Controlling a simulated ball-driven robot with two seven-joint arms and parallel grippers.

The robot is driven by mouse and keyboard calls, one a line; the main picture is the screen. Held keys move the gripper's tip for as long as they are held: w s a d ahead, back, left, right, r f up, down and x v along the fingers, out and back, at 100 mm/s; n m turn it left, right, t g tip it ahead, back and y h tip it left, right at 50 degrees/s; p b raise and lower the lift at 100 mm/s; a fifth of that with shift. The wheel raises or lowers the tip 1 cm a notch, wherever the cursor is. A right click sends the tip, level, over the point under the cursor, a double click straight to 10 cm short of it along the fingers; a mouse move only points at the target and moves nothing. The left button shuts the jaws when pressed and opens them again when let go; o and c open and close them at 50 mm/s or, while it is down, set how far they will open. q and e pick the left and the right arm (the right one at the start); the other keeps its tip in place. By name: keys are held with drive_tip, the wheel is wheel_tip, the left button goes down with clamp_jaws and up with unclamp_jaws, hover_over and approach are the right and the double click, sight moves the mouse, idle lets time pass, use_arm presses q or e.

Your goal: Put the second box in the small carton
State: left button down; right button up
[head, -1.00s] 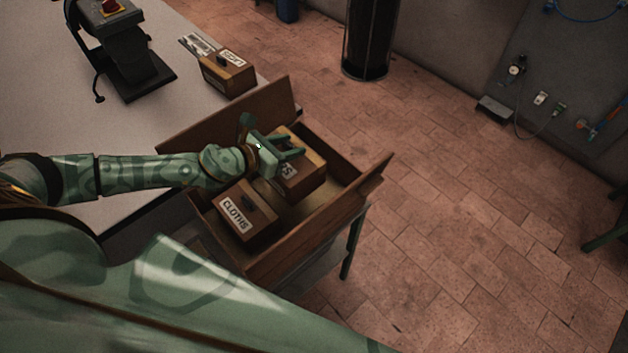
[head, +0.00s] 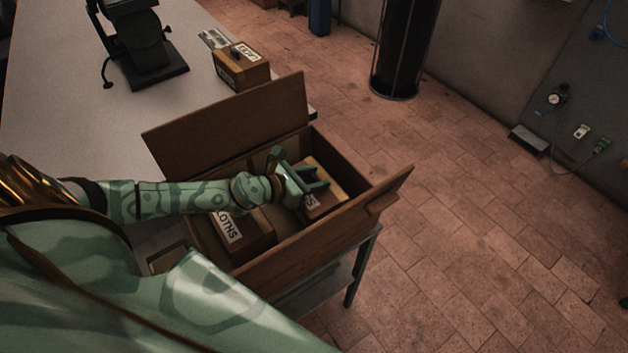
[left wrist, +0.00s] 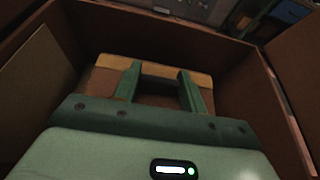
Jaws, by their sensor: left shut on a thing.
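The small carton (head: 322,243) is the open brown box with raised flaps at the table's edge. My left gripper (head: 320,177) reaches into its far right part, shut on a brown box (head: 333,201) whose label shows only a final "S". In the left wrist view, the fingers (left wrist: 160,77) close on a dark part on top of this box (left wrist: 104,82), between the carton walls (left wrist: 242,85). Whether its base touches the carton floor is hidden. A box labelled CLOTHS (head: 247,238) sits beside it, partly behind my forearm. My right gripper is out of view.
Another labelled box (head: 240,70) stands on the table (head: 60,110) behind the carton, next to a flat printed card (head: 214,39). A dark press-like machine (head: 147,50) stands at the table's back left. A black cylinder (head: 403,50) stands on the tiled floor.

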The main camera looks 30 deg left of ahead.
use_arm(q)
drive_tip(key=shift+r, duration=0.1)
drive_tip(key=shift+f, duration=0.2)
drive_tip(key=c, duration=0.8)
unclamp_jaws()
drive_tip(key=shift+r, duration=0.25)
drive_tip(key=shift+b+v, duration=0.35)
drive_tip(key=shift+v, duration=5.65)
drive_tip(key=shift+a, duration=0.1)
